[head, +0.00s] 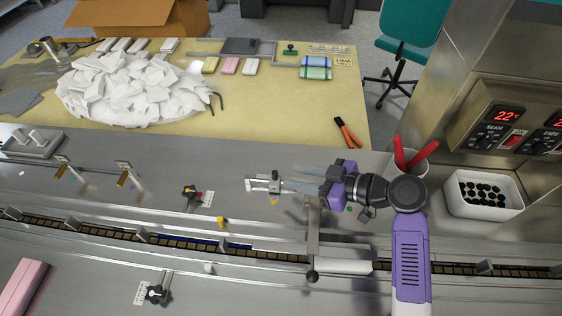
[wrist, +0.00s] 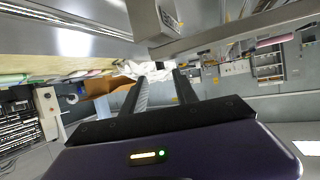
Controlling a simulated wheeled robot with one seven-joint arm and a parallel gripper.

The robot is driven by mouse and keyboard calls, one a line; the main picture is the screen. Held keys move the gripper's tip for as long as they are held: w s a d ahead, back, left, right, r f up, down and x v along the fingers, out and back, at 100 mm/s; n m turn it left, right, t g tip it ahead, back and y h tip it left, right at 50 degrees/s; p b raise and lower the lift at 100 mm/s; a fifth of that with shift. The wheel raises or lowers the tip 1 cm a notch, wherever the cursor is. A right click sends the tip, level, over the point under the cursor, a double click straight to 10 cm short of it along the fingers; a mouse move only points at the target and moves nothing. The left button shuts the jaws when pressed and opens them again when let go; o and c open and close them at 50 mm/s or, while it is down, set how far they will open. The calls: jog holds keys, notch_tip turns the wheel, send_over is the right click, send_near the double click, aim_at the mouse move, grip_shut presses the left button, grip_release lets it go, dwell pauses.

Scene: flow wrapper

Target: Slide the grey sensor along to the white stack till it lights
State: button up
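A grey block with a bracket (head: 263,184), which looks like the sensor, is left of my gripper in the head view. A grey box with a small yellow mark (wrist: 158,20) sits above the fingertips in the wrist view and may be the same part. My gripper (head: 287,176) points left, its two fingers apart with nothing visibly held between them; they also show apart in the wrist view (wrist: 161,76). Whether a finger touches the block I cannot tell. A white block (head: 343,266) lies by the conveyor, below my gripper in the picture; whether it is the white stack is unclear.
A conveyor channel with guide rails (head: 190,243) crosses the steel bench. Black-knobbed clamps (head: 190,191) and a vertical post with a black knob (head: 312,276) stand near it. A heap of white packets (head: 130,90) and orange-handled pliers (head: 347,133) lie on the yellow table behind.

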aim_at(277, 173)
jog(key=p+x, duration=0.1)
jog(key=x, duration=0.6)
jog(key=shift+a+f, duration=0.1)
jog(key=shift+a, duration=0.05)
grip_shut()
dwell(1.2)
